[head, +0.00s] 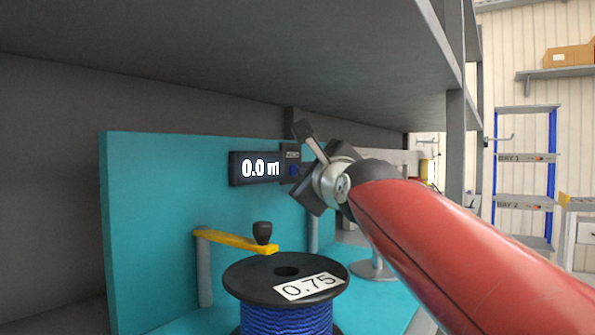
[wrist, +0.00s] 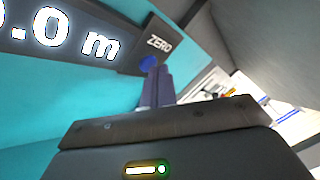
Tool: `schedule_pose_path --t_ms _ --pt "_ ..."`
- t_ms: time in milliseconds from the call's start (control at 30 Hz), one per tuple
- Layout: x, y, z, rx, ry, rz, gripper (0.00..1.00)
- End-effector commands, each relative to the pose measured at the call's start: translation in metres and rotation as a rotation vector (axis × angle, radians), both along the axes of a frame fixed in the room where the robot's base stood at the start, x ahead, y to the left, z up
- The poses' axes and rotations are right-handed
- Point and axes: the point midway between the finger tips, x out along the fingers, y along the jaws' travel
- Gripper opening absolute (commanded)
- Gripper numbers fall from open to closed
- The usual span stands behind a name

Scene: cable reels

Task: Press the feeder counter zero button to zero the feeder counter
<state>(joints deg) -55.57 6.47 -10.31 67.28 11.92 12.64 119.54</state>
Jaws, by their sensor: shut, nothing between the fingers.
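The feeder counter display (head: 255,168) is on the teal panel and reads 0.0 m; it also fills the upper left of the wrist view (wrist: 60,35). In the head view my gripper (head: 306,132) is just right of the box.
A black reel of blue cable marked 0.75 (head: 286,275) stands below the counter. A yellow crank arm (head: 235,240) with a black knob is beside it. A grey shelf (head: 250,50) hangs over the work area. Blue racks (head: 525,180) stand far right.

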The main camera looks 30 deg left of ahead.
Motion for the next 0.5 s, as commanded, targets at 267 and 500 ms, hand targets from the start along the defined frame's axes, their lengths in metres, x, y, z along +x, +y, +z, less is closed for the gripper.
schedule_pose_path --t_ms 267,500 --pt "-0.0005 0.0007 -0.0002 0.0 0.0 0.001 0.0" --pt "-0.0014 -0.0072 -0.0019 0.0 0.0 0.001 0.0"
